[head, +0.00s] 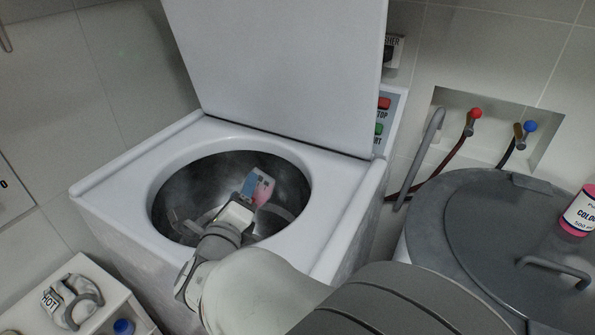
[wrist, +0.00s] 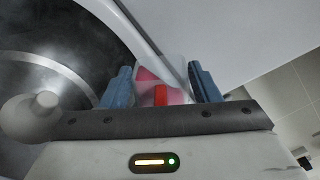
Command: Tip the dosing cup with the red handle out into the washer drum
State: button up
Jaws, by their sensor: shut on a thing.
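The dosing cup (head: 265,187) is a small pale, see-through cup with pink in it. In the head view it is over the open mouth of the washer drum (head: 172,185) and looks tilted. My gripper (head: 250,190) is shut on the cup. In the wrist view the cup (wrist: 148,75) sits between the two blue fingers of my gripper (wrist: 160,88), with its red handle (wrist: 160,95) facing the camera. Pink still shows inside the cup. My wrist hides part of the drum's front rim, and I cannot tell whether anything is pouring.
The washer's white lid (head: 280,70) stands open behind the drum. Red and green buttons (head: 382,103) are at its right. A grey round-lidded bin (head: 430,235) with a pink bottle (head: 580,212) stands at the right. A white shelf (head: 105,300) holding small items is at lower left.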

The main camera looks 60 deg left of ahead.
jog(key=shift+s+a+r+n+p, duration=0.15)
jog(key=shift+s+n+p, duration=0.05)
jog(key=shift+n+p, duration=0.85)
jog(key=shift+s+a+r+n+p, duration=0.15)
jog(key=shift+n+p, duration=0.6)
jog(key=shift+p, duration=0.45)
dwell(0.4)
jog(key=shift+s+a+n+p, duration=0.45)
jog(key=shift+s+n+p, duration=0.15)
jog(key=shift+n+p, duration=0.4)
dwell(0.4)
jog(key=shift+s+a+f+n+p, duration=0.15)
jog(key=shift+f+n+p, duration=0.55)
jog(key=shift+p, duration=0.2)
dwell(0.4)
jog(key=shift+s+a+r+n+p, duration=0.15)
jog(key=shift+r+n+p, duration=0.3)
jog(key=shift+p, duration=0.55)
jog(key=shift+s+r+n+p, duration=0.1)
jog(key=shift+r+n+p, duration=0.35)
jog(key=shift+p, duration=0.5)
